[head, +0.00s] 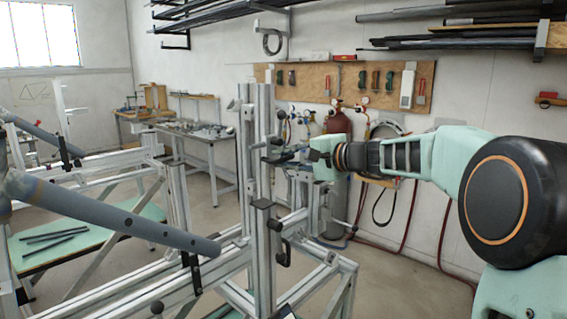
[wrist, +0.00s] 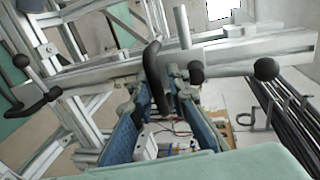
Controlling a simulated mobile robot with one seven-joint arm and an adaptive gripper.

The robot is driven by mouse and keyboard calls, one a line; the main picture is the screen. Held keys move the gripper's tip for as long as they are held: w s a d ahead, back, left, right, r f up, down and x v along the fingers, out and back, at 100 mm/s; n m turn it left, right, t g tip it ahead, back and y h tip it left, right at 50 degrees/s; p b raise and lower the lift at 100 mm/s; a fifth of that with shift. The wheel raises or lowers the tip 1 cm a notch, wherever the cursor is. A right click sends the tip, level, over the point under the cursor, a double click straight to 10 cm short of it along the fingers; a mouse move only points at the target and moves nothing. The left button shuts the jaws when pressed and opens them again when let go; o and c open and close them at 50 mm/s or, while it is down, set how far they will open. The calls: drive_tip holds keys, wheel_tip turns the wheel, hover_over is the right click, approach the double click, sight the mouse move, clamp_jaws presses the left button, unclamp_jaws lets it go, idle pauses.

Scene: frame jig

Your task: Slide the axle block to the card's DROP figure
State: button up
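My gripper (head: 285,156) is at the upright twin metal posts (head: 245,140) of the jig in the head view. In the wrist view, my gripper (wrist: 163,95) has its two blue-padded fingers apart, with a gap between them. A curved black lever (wrist: 154,75) reaches down between the fingertips; I see no clear grip on it. The lever is in front of a horizontal metal rail (wrist: 100,72). I cannot tell for certain which part is the axle block. The card and its DROP figure cannot be made out in either view.
A grey tube (head: 120,216) crosses the jig at the left. A black handle (head: 284,252) sits low on the jig. In the wrist view, black ball knobs (wrist: 266,69) stick out near the rail. A red-brown cylinder (head: 339,122) stands behind my gripper.

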idle(0.4)
drive_tip(key=shift+s+d, duration=0.15)
drive_tip(key=shift+d, duration=0.1)
drive_tip(key=v, duration=1.1)
drive_tip(key=shift+s+d, duration=0.2)
drive_tip(key=shift+r, duration=0.1)
